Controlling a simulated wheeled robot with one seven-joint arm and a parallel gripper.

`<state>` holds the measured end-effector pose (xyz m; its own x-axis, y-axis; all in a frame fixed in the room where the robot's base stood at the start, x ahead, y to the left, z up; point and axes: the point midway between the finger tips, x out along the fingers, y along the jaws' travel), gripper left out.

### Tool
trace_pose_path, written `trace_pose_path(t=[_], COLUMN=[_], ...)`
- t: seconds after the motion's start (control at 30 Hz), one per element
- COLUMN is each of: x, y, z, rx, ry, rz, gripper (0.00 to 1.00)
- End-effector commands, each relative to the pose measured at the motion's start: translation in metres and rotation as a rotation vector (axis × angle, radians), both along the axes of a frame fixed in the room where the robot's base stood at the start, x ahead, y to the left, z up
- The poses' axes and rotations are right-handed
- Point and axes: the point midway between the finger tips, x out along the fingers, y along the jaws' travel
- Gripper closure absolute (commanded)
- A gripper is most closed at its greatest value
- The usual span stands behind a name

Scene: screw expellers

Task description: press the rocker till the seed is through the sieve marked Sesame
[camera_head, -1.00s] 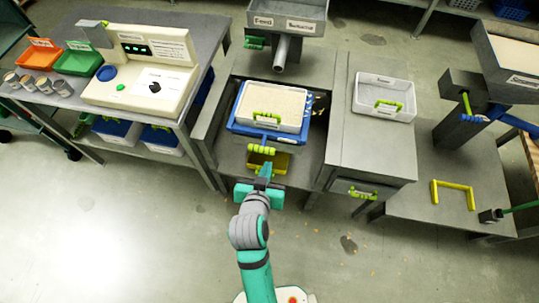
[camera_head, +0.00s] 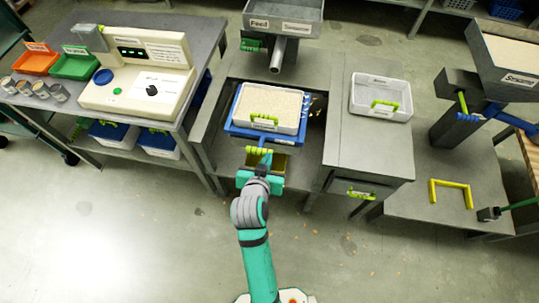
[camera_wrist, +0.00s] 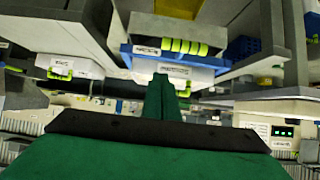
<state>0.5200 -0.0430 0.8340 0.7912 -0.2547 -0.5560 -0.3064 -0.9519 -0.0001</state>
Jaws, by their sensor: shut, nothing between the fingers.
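A blue sieve frame (camera_head: 232,118) stands on the middle bench with a white tray of pale seed (camera_head: 268,102) in it. A yellow-green ribbed bar (camera_head: 263,151) sticks out at its front; I take this as the rocker. It also shows in the wrist view (camera_wrist: 185,46). The label on the blue frame is too small to read. My gripper (camera_head: 266,158) is shut and empty, its tips close to the bar. I cannot tell whether they touch it. In the wrist view, my shut fingers (camera_wrist: 163,95) point at the frame's underside.
A yellow box (camera_head: 280,163) sits under the bar, partly hidden by my gripper. A labelled hopper (camera_head: 283,16) with a spout hangs behind the sieve. A white tray (camera_head: 381,98) stands on the right cabinet. A control console (camera_head: 140,85) stands left. Floor in front is open.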

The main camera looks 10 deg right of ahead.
Motion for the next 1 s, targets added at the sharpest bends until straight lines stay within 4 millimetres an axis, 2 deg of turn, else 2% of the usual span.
trace_pose_path(t=[0.1,0.3,0.4,0.6,1.0], x=[0.019,0.044,0.045,0.048,0.05], y=[-0.007,-0.015,-0.018,-0.025,-0.015], z=[-0.013,-0.035,-0.05,-0.066,-0.069], rx=[0.0,-0.001,-0.001,0.0,0.0], ry=[0.001,0.003,0.004,0.002,0.0], rz=[-0.002,-0.001,-0.006,-0.015,0.002], gripper=[1.0,1.0,1.0,1.0,1.0])
